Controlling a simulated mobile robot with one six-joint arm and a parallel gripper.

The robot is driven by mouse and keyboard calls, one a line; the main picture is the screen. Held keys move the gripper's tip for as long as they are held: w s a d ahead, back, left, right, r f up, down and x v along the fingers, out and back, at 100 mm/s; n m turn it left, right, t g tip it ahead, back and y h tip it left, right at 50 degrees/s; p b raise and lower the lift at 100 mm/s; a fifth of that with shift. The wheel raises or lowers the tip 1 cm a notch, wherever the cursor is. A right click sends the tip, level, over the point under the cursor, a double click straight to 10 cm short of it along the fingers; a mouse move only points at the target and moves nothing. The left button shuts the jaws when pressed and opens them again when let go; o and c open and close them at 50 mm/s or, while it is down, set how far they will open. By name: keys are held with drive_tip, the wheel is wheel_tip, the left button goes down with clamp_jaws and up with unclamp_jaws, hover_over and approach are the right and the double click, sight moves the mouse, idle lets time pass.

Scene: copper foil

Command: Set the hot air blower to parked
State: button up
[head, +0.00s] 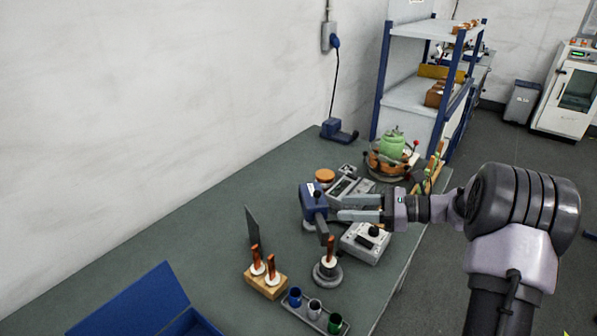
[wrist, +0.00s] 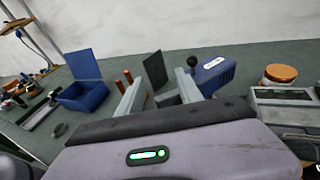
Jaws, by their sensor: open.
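A blue device with a white label (head: 309,203), which looks like the hot air blower, stands on the bench in the head view. It carries a small black ball knob. In the wrist view its blue body (wrist: 216,76) lies just beyond the right finger, and the black ball knob (wrist: 192,61) stands above that fingertip. My gripper (head: 340,207) is open, its two fingers pointing left at the device. In the wrist view my gripper (wrist: 160,84) has nothing visibly clamped between its fingers. Whether a finger touches the device I cannot tell.
A white box with a black knob (head: 362,243) sits close beside my gripper. A dark upright plate (head: 253,226), a wooden block (head: 265,284) with copper-coloured pieces, a cup tray (head: 309,318) and an open blue box (head: 130,306) stand nearer. The bench's left side is clear.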

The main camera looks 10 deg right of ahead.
sight(316, 194)
drive_tip(key=w+d+f+m+t, duration=0.2)
drive_tip(key=d+f+m+t, duration=0.15)
drive_tip(key=d, duration=0.25)
drive_tip(key=shift+y, duration=0.4)
drive_tip(key=b+x, duration=0.4)
drive_tip(key=x, duration=1.3)
drive_tip(key=shift+w+a+r, duration=0.15)
drive_tip(key=shift+a+r, duration=0.05)
drive_tip(key=shift+a, duration=0.1)
clamp_jaws()
